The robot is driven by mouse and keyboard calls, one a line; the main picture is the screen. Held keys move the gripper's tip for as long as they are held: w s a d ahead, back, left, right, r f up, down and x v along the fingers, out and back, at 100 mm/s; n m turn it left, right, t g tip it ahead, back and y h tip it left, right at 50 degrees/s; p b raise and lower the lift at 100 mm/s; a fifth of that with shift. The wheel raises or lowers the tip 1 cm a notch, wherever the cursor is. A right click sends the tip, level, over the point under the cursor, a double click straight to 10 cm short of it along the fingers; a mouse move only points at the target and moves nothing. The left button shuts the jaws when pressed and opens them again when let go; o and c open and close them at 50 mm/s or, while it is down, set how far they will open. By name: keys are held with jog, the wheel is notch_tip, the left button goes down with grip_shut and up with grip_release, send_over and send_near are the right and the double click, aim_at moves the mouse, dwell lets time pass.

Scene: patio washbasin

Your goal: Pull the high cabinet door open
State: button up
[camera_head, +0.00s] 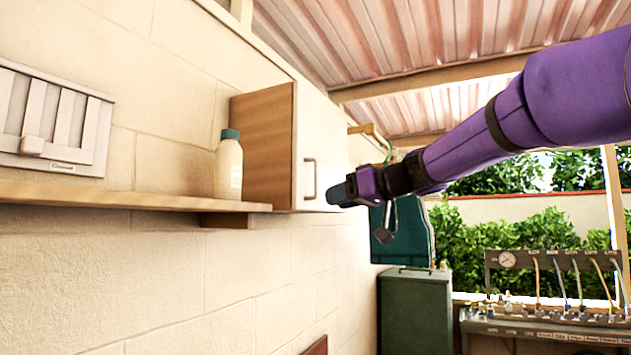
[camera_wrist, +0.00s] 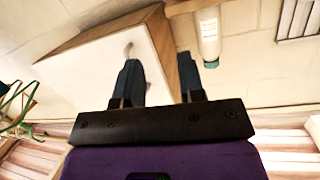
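There the handle (camera_wrist: 128,49) shows just beyond the tip of the left finger, in front of the white door (camera_wrist: 95,72).
A white bottle with a green cap (camera_head: 229,168) stands on the wooden shelf (camera_head: 120,196) left of the cabinet. A gauge panel (camera_head: 545,262) stands at the far right.

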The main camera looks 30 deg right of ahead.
aim_at(316, 192)
jog(key=w+d+r+t, duration=0.3)
jog(key=w+d+r, duration=0.1)
jog(key=d+r, duration=0.1)
jog(key=shift+h, duration=0.3)
jog(key=x, duration=1)
jog(key=shift+d+r, duration=0.2)
jog(key=shift+c, duration=0.2)
grip_shut()
